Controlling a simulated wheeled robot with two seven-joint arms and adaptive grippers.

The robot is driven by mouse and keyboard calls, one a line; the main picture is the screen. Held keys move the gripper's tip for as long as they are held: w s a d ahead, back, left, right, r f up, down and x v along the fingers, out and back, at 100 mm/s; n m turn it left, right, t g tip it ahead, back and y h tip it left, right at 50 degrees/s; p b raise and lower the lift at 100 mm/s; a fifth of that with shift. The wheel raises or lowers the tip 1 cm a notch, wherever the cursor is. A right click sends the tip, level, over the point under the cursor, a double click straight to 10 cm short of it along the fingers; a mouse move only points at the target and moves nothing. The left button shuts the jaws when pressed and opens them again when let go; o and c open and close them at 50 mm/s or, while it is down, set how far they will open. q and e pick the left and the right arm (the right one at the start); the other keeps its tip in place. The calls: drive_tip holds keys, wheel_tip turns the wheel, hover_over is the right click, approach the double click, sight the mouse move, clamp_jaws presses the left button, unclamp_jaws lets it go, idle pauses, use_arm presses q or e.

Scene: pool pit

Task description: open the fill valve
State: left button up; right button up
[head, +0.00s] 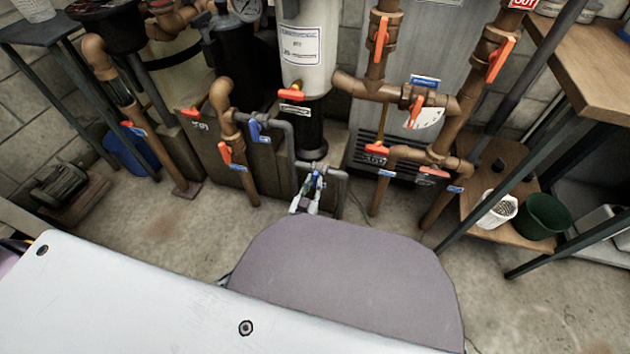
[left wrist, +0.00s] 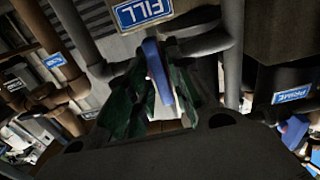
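The fill valve has a blue lever handle, seen in the left wrist view (left wrist: 157,68) just under a blue FILL label (left wrist: 142,12) that reads upside down. It sits on a grey pipe (head: 333,172) low in front of the black-based cylinder in the head view. My left gripper (left wrist: 160,92) has its dark green fingers on both sides of the handle, closed in close against it. In the head view the left gripper (head: 308,190) is small and partly hidden behind my arm. The right gripper is not in view.
A second blue lever (head: 254,131) stands to the left, beside a PRIME label (left wrist: 291,93). Brown pipes with several orange levers (head: 380,38) surround the spot. A wooden shelf (head: 500,185) holding a dark green bucket (head: 543,216) is at right. The concrete floor (head: 180,235) is clear at left.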

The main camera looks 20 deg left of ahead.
use_arm(q)
clamp_jaws()
drive_tip(key=shift+n+b, duration=0.55)
drive_tip(key=shift+n, duration=1.65)
drive_tip(key=n+b, duration=0.1)
drive_tip(key=n, duration=0.3)
drive_tip(key=shift+n, duration=5.1)
drive_tip(key=o, duration=0.5)
unclamp_jaws()
